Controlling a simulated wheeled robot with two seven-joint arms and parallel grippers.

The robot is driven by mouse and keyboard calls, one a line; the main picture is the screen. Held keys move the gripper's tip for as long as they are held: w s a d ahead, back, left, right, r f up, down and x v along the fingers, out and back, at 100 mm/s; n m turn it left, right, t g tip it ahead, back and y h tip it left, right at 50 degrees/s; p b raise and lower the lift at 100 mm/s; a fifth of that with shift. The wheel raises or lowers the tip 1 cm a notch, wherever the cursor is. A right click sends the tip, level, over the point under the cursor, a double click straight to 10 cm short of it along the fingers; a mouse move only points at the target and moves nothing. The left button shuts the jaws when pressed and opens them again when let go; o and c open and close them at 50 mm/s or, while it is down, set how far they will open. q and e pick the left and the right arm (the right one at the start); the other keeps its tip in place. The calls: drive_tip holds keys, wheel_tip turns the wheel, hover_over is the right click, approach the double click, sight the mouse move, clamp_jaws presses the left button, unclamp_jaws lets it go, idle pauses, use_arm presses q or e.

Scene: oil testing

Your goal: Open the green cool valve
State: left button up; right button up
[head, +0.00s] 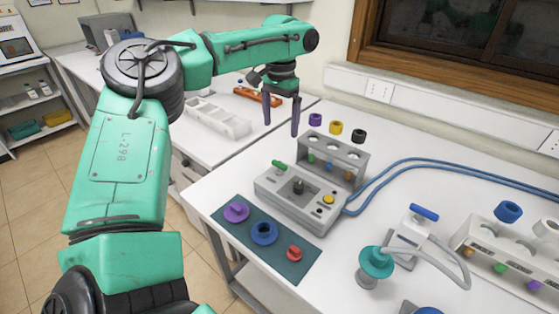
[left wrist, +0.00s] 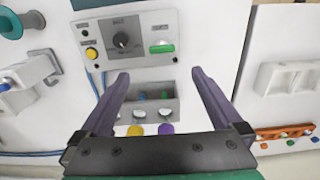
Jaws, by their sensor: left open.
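The green valve (head: 279,164) is a short green handle on the left back corner of a grey control box (head: 283,190). It also shows in the left wrist view (left wrist: 162,48) beside a dark round knob (left wrist: 123,41). My left gripper (head: 281,118) has two purple fingers spread apart with nothing between them. It hangs above and behind the box, over the side near the grey rack (head: 345,158). In the left wrist view the green valve lies just beyond the gap between the fingertips (left wrist: 160,74), not touched. My right gripper is not in view.
A dark mat (head: 272,270) with purple, blue and red parts lies in front of the box. Purple, yellow and black caps stand behind the rack. Blue hoses (head: 400,162) run right. A blue-handled fitting (head: 424,212) stands at right. A white tray (head: 216,120) lies on the back bench.

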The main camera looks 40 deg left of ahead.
sight(280, 163)
use_arm(q)
wheel_tip(280, 163, down, 12)
drive_tip(key=shift+a+p, duration=0.1)
drive_tip(key=shift+p, duration=1.1)
drive_tip(key=shift+f, duration=0.35)
drive_tip(key=shift+a+f, duration=0.15)
drive_tip(key=c, duration=1.4)
